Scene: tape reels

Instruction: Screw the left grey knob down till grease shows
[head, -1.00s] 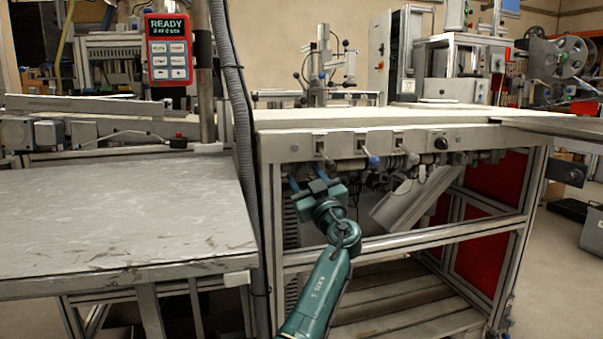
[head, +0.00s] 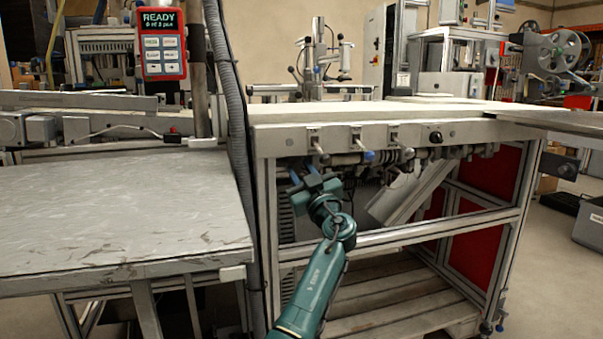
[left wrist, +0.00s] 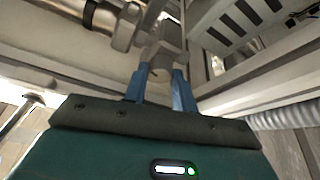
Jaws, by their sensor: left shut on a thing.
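My left gripper (head: 304,173) reaches under the front edge of the middle bench in the head view. In the left wrist view its two blue fingers (left wrist: 162,76) point up and are shut on a grey knob (left wrist: 163,52), one finger on each side. The knob hangs below the pale underside of the bench. In the head view I cannot make out the knob behind the gripper. Another grey fitting (left wrist: 127,26) sits just left of the held knob in the wrist view. I cannot tell whether any grease shows. My right gripper is not in view.
The bench's front panel (head: 270,142) runs close above the gripper, with pipes and fittings (head: 405,156) beneath it to the right. A metal crossbar (head: 400,236) passes behind my forearm. A grey ribbed hose (head: 237,110) hangs at the left, beside a scuffed table (head: 110,210).

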